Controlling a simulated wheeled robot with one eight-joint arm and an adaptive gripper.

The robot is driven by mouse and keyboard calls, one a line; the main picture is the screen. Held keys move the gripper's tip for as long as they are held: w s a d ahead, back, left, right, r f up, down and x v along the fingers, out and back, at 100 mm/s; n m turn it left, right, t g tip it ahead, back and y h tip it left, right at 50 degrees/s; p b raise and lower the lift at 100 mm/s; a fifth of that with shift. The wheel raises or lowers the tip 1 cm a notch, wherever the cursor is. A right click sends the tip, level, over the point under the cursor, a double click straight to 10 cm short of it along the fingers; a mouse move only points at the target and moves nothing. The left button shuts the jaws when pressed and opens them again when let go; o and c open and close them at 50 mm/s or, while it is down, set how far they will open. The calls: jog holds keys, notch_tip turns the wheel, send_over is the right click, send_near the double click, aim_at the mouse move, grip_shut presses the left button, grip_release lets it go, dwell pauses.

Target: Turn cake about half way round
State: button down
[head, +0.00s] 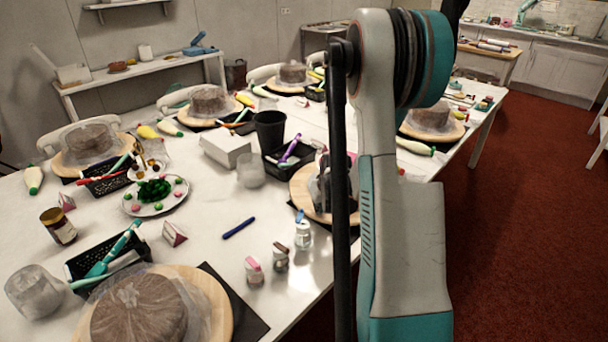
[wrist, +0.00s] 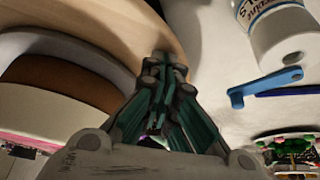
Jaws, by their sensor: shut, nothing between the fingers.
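In the head view, a round wooden turntable (head: 302,188) stands at the table's right side, largely hidden behind my arm. Its cake is mostly hidden by my arm and gripper (head: 328,182). In the wrist view, the pale wooden board (wrist: 105,28) curves across the upper left, with the brown cake side (wrist: 60,72) at the left. My gripper (wrist: 165,68) is shut and empty. Its fingertips overlap the outer rim of the board in the picture; I cannot tell whether they touch it.
A white-labelled jar (wrist: 277,35) and a blue pen (wrist: 265,92) lie close to my gripper's right in the wrist view. In the head view, small jars (head: 303,236), a black tray (head: 277,166) and a white box (head: 224,148) surround the turntable. Other wrapped cakes (head: 140,312) stand along the table.

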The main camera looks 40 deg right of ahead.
aim_at(354, 215)
jog(key=shift+f, duration=0.15)
jog(key=shift+f, duration=0.2)
jog(key=shift+s+d+b, duration=0.25)
jog(key=shift+s+d, duration=0.25)
jog(key=shift+s, duration=0.45)
jog(key=shift+s+d+b, duration=0.25)
jog(key=shift+s+d, duration=0.25)
jog(key=shift+s, duration=0.45)
jog(key=shift+s+d+b, duration=0.25)
jog(key=shift+s+d, duration=0.25)
jog(key=shift+s, duration=0.45)
jog(key=shift+s+d+b, duration=0.35)
jog(key=shift+s+d, duration=1.75)
jog(key=shift+d, duration=0.3)
